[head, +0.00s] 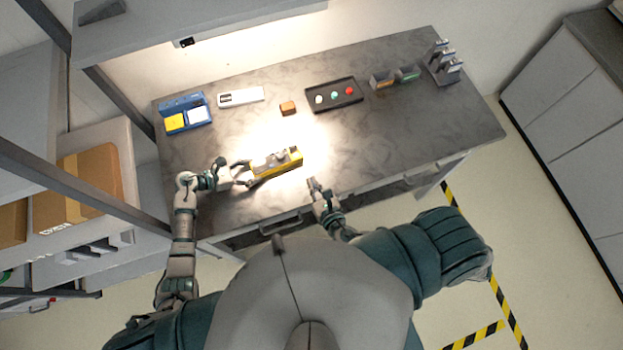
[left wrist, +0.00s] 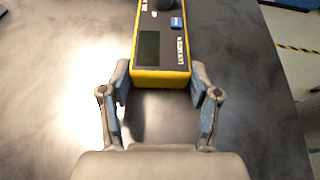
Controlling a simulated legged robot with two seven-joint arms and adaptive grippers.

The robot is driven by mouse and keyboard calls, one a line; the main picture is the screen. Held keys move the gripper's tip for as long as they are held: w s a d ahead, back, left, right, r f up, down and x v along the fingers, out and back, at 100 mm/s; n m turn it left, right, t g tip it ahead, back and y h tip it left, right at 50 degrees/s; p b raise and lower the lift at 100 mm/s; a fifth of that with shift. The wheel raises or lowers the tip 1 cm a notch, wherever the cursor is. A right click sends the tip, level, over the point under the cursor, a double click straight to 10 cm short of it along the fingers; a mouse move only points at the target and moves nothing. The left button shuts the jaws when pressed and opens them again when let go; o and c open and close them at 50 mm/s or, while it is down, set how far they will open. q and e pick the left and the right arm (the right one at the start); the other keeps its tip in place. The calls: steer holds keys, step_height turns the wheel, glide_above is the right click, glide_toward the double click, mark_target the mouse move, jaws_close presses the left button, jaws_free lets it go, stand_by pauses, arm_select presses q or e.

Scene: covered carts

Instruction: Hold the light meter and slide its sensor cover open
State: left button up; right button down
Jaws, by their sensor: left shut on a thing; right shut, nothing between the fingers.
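The yellow and dark grey light meter (head: 277,163) is over the front middle of the grey workbench, under the bright lamp spot. My left gripper (head: 252,176) is shut on the meter's left end. In the left wrist view the meter (left wrist: 160,55) lies between the two fingers (left wrist: 160,88), with its dark display and a blue part (left wrist: 176,22) on top. A round dark grey part stands at its far end, cut by the picture edge. Whether the sensor cover is open cannot be told. My right gripper (head: 312,184) is shut and empty, just right of the meter and apart from it.
Along the back of the workbench (head: 420,130) are a blue tray (head: 183,105), a white device (head: 241,96), an orange-brown block (head: 288,108), a black button panel (head: 334,95), small bins (head: 395,78) and a metal rack (head: 445,63). A shelf with cardboard boxes (head: 92,178) stands left.

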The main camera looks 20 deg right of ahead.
arm_select(q)
steer(key=o, duration=1.4)
steer(key=shift+a, duration=0.1)
